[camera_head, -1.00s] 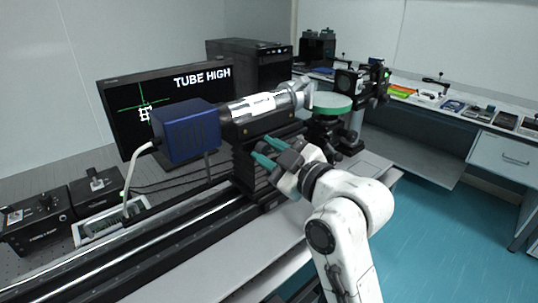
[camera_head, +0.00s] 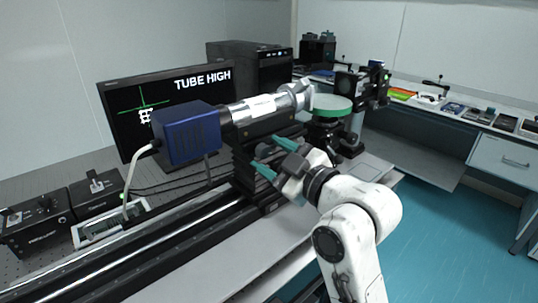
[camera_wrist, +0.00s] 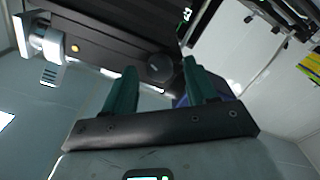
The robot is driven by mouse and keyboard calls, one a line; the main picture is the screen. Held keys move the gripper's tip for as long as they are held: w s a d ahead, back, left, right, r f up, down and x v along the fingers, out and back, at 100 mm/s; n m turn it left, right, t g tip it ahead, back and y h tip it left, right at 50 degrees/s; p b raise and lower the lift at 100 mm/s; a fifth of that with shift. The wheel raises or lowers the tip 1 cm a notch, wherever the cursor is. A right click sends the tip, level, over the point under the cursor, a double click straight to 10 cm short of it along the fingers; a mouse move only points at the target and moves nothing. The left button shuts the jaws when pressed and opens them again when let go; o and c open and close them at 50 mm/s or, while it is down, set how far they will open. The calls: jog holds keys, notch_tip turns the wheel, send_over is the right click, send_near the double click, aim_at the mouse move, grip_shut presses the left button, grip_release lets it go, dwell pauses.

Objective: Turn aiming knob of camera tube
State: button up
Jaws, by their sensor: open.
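The camera tube (camera_head: 262,108) is a silver cylinder with a white label, lying on a black mount with the blue camera box (camera_head: 188,133) at its left end. The aiming knob (camera_wrist: 160,68) shows in the wrist view as a dark round disc on black hardware, between my fingers and beyond their tips.
The monitor (camera_head: 165,100) reads "TUBE HIGH", with a green cross and a white pattern. A black rail (camera_head: 150,245) runs along the bench under the mount. A green-rimmed round stage (camera_head: 330,103) stands right of the tube. Open teal floor (camera_head: 425,230) lies at right.

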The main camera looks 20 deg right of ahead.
jog(key=v, duration=0.9)
jog(key=shift+s+b, duration=0.3)
jog(key=shift+b, duration=0.15)
jog(key=shift+d, duration=0.1)
jog(key=s+f+m+g+h, duration=0.2)
jog(key=s+f+m+g, duration=0.15)
jog(key=f, duration=0.75)
jog(key=s+f+m+g+h, duration=0.1)
jog(key=s+f+m+g, duration=0.2)
jog(key=f, duration=0.8)
jog(key=s+d+f+m+g+h, duration=0.1)
jog(key=s+d+f+m+g, duration=0.1)
jog(key=s+f+g, duration=0.3)
jog(key=s+d+f+m+g+h+p, duration=0.1)
jog(key=s+f+g, duration=0.3)
jog(key=s+f, duration=0.7)
jog(key=s+d+m, duration=0.1)
jog(key=s, duration=0.4)
jog(key=shift+d+g+h, duration=0.2)
jog(key=shift+g+h, duration=0.15)
jog(key=shift+h, duration=0.05)
